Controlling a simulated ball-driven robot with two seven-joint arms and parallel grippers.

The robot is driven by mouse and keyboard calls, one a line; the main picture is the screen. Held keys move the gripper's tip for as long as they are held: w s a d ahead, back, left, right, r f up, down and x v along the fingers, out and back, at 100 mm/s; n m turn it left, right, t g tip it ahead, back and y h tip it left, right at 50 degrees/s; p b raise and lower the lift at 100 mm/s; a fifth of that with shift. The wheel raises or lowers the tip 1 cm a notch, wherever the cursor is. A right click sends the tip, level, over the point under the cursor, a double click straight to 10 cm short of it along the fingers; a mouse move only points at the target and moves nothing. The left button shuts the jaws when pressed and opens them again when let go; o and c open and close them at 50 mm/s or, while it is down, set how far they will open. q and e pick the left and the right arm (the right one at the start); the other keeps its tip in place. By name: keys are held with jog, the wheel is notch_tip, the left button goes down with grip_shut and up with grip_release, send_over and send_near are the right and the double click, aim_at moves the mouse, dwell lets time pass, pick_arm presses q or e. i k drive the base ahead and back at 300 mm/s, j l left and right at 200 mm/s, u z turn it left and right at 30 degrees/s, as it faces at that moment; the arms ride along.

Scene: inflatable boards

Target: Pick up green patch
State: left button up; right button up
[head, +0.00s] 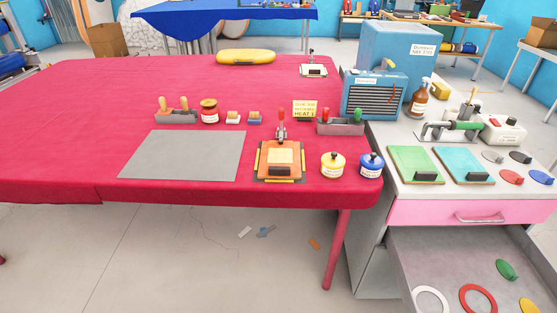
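A small round green piece (507,270), which looks like a patch, lies in the open grey drawer (455,250) at the lower right. A flat green square (413,160) with a black handle or clip at its front edge lies on the white cabinet top (470,190), left of a similar teal square (462,160). I cannot tell from the picture alone which green piece counts as the patch. Neither of my grippers shows in the head view.
Red (511,176), blue (541,177), grey and black discs lie on the cabinet top. White (431,300) and red (478,299) rings and a yellow piece share the drawer. A blue heater box (375,95) stands behind. The red table (60,130) holds an orange press (280,160) and jars.

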aim_at(506, 270)
jog(key=z, duration=1.85)
